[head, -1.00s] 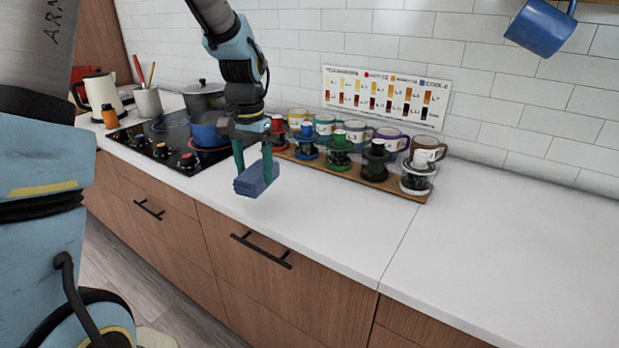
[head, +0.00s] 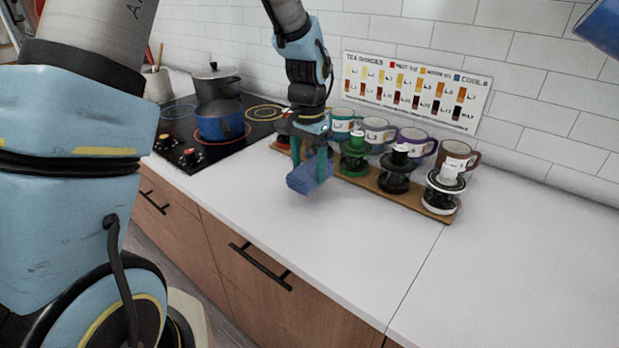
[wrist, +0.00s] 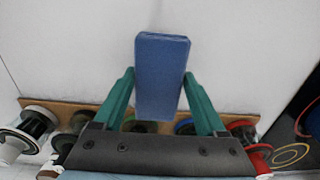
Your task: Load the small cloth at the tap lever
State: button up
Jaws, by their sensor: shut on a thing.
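The small cloth (head: 305,182) is a folded blue block held above the white counter in the head view. My gripper (head: 318,165) is shut on it, with the teal fingers on either side. In the wrist view the cloth (wrist: 162,75) sits between the two fingers of my gripper (wrist: 160,95) and sticks out past their tips. No tap or tap lever shows in either view.
A wooden board (head: 372,180) with mugs and several small brewers stands behind my gripper. A stove (head: 190,130) with a blue pot (head: 222,125) is at the left. The white counter (head: 510,260) at the right is clear.

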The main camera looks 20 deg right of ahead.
aim_at(308, 168)
jog(key=shift+f+p, duration=0.55)
jog(key=shift+f, duration=1.5)
jog(key=shift+f, duration=0.15)
jog(key=o, duration=1.4)
notch_tip(308, 168, up, 12)
jog(key=b, duration=0.3)
jog(key=shift+r, duration=0.2)
jog(key=a+f+n, duration=0.1)
jog(key=a+n, duration=0.3)
jog(key=a, duration=0.8)
jog(key=a+f+n+t, duration=0.1)
jog(key=a+n, duration=0.3)
jog(key=a, duration=0.8)
jog(key=shift+s+a+f, duration=0.25)
jog(key=shift+s+f, duration=0.1)
jog(key=s+a+n, duration=0.1)
jog(key=a, duration=0.1)
jog(key=s+a+n, duration=0.1)
jog(key=a, duration=0.1)
jog(key=s+a+f+n, duration=0.1)
jog(key=a, duration=0.1)
jog(key=shift+s+f+t, duration=0.1)
jog(key=shift+s+t, duration=0.1)
jog(key=shift+t, duration=0.1)
